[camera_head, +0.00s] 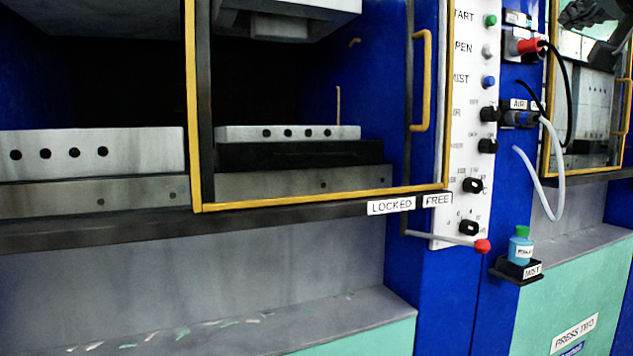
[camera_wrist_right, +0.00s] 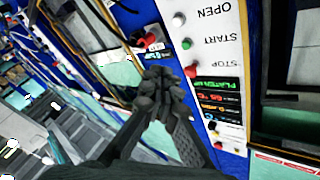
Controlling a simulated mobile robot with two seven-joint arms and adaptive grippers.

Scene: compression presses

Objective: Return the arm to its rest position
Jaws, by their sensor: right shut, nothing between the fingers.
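My right gripper (camera_head: 590,12) shows as a dark shape at the top right corner of the head view, in front of the second press and partly cut off by the picture's edge. In the right wrist view my right gripper (camera_wrist_right: 162,82) has its dark fingertips together, with nothing between them. It appears in front of the blue column beside the white control panel (camera_wrist_right: 215,62). I cannot tell how far its fingertips are from the column. My left gripper shows in neither view.
A yellow-framed door (camera_head: 196,110) with a yellow handle (camera_head: 425,80) stands at the near press. A red-knobbed lever (camera_head: 482,246) sticks out below the LOCKED and FREE labels. A blue bottle (camera_head: 520,250) stands on a black shelf. Black and white hoses (camera_head: 558,180) hang right of the panel.

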